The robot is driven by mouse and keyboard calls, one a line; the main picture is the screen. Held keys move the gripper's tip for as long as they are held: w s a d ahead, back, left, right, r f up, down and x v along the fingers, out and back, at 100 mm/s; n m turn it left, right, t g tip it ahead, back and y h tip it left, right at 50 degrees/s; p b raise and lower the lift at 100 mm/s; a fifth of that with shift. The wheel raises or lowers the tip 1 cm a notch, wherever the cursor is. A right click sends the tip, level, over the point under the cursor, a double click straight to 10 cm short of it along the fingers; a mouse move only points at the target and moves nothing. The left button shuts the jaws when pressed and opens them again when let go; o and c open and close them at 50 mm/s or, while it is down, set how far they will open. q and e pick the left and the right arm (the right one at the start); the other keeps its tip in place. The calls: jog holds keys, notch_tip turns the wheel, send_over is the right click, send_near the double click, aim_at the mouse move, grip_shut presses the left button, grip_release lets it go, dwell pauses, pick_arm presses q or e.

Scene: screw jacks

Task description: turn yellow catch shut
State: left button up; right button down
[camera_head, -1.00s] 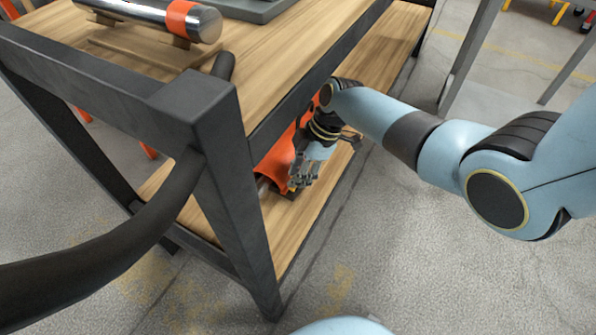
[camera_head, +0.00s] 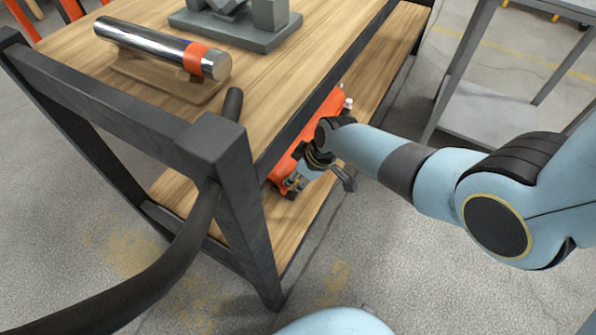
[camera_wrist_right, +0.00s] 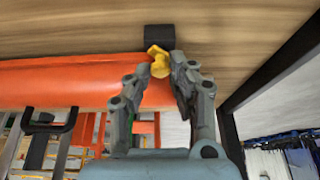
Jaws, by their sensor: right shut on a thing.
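The yellow catch (camera_wrist_right: 158,62) shows in the right wrist view between the fingertips of my right gripper (camera_wrist_right: 160,75). It sits at the end of an orange cylindrical body (camera_wrist_right: 60,82), next to a dark block (camera_wrist_right: 160,38). My right gripper is shut on the catch. In the head view my right gripper (camera_head: 292,183) is at the near end of the orange body (camera_head: 284,170), on the bench's lower shelf; the catch cannot be made out there. My left gripper is not in view.
The bench's wooden top (camera_head: 140,90) is above the gripper, and a dark steel leg (camera_head: 245,210) stands to its left. A chrome cylinder with an orange band (camera_head: 165,45) and a grey fixture (camera_head: 240,30) lie on top.

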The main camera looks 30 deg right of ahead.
jog(key=m+h+p, duration=0.1)
jog(key=m, duration=0.2)
jog(key=shift+a+r+m+p, duration=0.1)
jog(key=shift+a+m+p, duration=0.05)
jog(key=shift+m+p, duration=0.25)
jog(key=shift+s+a+m+h, duration=0.1)
jog(key=shift+m+h, duration=0.4)
jog(key=shift+m, duration=0.4)
jog(key=shift+m+h, duration=0.4)
jog(key=shift+m, duration=0.6)
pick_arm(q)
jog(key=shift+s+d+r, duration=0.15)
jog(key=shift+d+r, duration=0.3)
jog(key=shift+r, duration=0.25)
pick_arm(e)
jog(key=shift+a+m+h, duration=0.1)
jog(key=shift+m+h, duration=0.3)
jog(key=shift+m, duration=0.5)
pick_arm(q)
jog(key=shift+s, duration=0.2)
